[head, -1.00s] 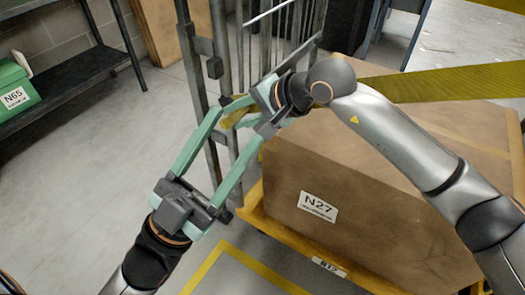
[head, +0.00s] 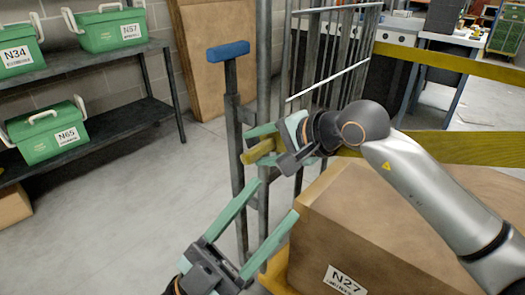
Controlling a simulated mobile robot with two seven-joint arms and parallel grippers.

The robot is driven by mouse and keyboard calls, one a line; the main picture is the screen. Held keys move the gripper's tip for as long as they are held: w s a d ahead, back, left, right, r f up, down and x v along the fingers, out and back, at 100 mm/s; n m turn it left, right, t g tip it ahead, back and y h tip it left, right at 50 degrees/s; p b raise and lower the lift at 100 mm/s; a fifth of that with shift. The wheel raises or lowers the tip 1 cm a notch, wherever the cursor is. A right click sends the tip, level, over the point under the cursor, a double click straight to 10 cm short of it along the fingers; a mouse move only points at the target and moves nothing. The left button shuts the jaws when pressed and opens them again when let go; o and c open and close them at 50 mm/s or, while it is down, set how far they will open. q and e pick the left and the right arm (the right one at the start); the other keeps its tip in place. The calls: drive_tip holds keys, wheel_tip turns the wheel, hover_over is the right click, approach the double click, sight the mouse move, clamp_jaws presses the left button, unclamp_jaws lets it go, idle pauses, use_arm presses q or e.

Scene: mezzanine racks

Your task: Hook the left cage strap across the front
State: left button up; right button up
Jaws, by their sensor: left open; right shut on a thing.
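The yellow strap (head: 455,148) runs from the right edge, passes behind my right arm, and its short end (head: 258,152) sticks out of my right gripper (head: 272,147). My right gripper is shut on it beside the grey upright of the cage (head: 265,75). Whether the end touches the upright or any hook is hidden by the fingers. My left gripper (head: 277,198) is open and empty, below the right one, its fingertips pointing up toward the strap end, apart from it.
A second yellow band (head: 450,65) crosses higher at the right. A blue-topped post (head: 228,52) stands left of the upright. A dark shelf (head: 95,140) with green bins (head: 45,135) is at the left. The floor (head: 130,220) between is clear.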

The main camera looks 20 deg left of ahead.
drive_tip(key=o, duration=0.3)
drive_tip(key=shift+r, duration=0.45)
drive_tip(key=shift+f, duration=0.1)
drive_tip(key=shift+f, duration=0.1)
drive_tip(key=p+v, duration=0.1)
drive_tip(key=v, duration=1.1)
drive_tip(key=shift+d+p, duration=0.25)
drive_tip(key=shift+p, duration=0.1)
